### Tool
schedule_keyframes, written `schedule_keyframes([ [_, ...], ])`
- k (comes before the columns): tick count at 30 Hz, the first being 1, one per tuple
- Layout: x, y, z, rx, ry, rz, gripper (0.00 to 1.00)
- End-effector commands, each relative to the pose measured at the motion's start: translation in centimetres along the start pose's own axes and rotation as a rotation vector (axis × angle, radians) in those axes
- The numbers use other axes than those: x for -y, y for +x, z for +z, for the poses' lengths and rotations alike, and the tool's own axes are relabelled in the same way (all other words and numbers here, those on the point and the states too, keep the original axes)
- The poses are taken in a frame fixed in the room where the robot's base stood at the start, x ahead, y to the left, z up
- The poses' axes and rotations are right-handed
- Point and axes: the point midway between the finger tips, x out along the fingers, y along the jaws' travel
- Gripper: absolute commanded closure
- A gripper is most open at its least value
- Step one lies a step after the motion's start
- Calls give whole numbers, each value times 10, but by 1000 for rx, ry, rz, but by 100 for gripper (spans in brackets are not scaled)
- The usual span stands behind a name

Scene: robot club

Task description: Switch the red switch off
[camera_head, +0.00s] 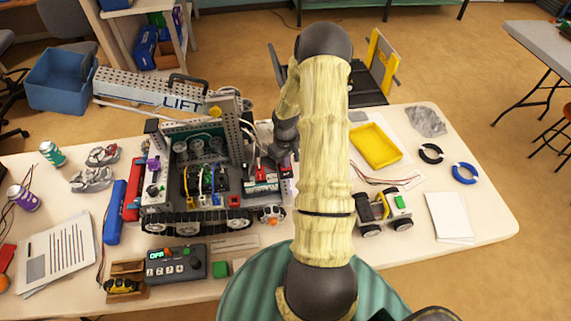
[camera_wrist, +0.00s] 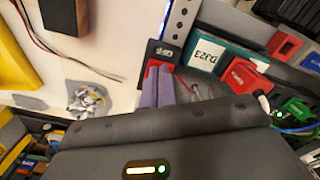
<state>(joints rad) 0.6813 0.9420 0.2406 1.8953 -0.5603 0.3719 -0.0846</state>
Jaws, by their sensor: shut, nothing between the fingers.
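The red switch (camera_wrist: 153,66) shows in the wrist view as a red part on a small dark plate with an upside-down label that seems to read OFF. My gripper (camera_wrist: 157,80) is shut and empty, its purple-grey fingertips right at the red part and covering some of it. I cannot tell whether they touch it or which way the switch is set. In the head view my gripper (camera_head: 286,150) points down at the right end of the tracked robot (camera_head: 198,180), and my arm hides part of that area.
Beside the switch are a teal box (camera_wrist: 215,62) labelled DJ23 and another red block (camera_wrist: 245,77). A grey control box (camera_head: 176,265) with an OFF display stands in front of the tracked robot. A yellow tray (camera_head: 375,147) and small wheeled car (camera_head: 383,212) lie right of my arm.

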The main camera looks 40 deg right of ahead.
Motion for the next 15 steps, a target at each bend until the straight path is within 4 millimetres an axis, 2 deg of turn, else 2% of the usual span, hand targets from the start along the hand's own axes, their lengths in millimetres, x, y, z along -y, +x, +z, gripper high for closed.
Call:
schedule_keyframes([
  [9,0,4,0,-1,1,0,100],
  [15,-1,-4,0,-2,2,0,100],
])
